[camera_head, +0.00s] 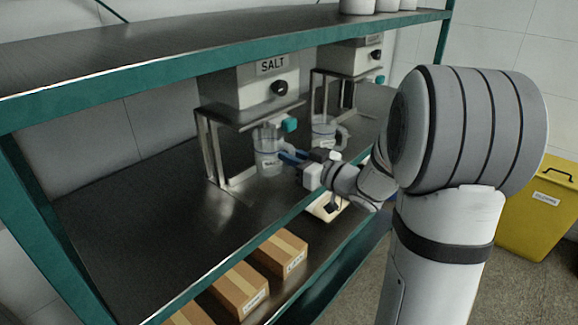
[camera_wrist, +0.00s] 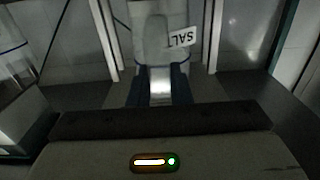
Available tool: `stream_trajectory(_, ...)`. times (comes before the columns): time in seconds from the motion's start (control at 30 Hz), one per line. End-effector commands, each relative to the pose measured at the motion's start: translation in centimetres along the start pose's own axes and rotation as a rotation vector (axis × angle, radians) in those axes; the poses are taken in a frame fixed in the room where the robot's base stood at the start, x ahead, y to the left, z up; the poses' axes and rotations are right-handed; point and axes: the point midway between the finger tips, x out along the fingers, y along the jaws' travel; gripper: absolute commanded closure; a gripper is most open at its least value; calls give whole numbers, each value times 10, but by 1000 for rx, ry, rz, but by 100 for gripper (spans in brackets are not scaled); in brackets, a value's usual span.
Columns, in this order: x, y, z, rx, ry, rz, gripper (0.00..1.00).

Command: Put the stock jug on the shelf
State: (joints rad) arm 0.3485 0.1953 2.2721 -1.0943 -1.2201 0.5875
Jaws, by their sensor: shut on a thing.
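A clear jug (camera_head: 267,150) with a SALT label stands under the SALT dispenser in the head view. My gripper (camera_head: 290,157) is at its right side, with blue fingers shut on its handle. The wrist view shows this jug (camera_wrist: 186,15) straight ahead, its SALT label upside down, with the dark fingers (camera_wrist: 160,86) closed on the handle. A second clear jug (camera_head: 324,133) stands under the farther dispenser, apart from my gripper; its label is unreadable. Part of it shows at the wrist view's left edge (camera_wrist: 8,30). The green-edged upper shelf (camera_head: 190,70) runs above the counter.
The SALT dispenser (camera_head: 250,88) and a farther dispenser (camera_head: 350,58) stand on metal frames. White containers (camera_head: 358,5) sit on the upper shelf. The dark counter (camera_head: 130,235) is bare at left. Cardboard boxes (camera_head: 240,288) line the lower level. A yellow bin (camera_head: 540,215) stands at right.

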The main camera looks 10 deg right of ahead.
Motion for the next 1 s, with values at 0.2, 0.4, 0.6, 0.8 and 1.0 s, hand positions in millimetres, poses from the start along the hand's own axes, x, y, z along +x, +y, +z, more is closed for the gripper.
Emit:
stream_trajectory(0.2,13,0,15,6,-3,1,100)
stream_trajectory(0.4,12,0,36,1,0,1,100)
stream_trajectory(0.6,12,0,35,0,1,2,100)
stream_trajectory(0.8,11,1,39,0,0,2,78)
stream_trajectory(1.0,11,1,38,0,0,2,62)
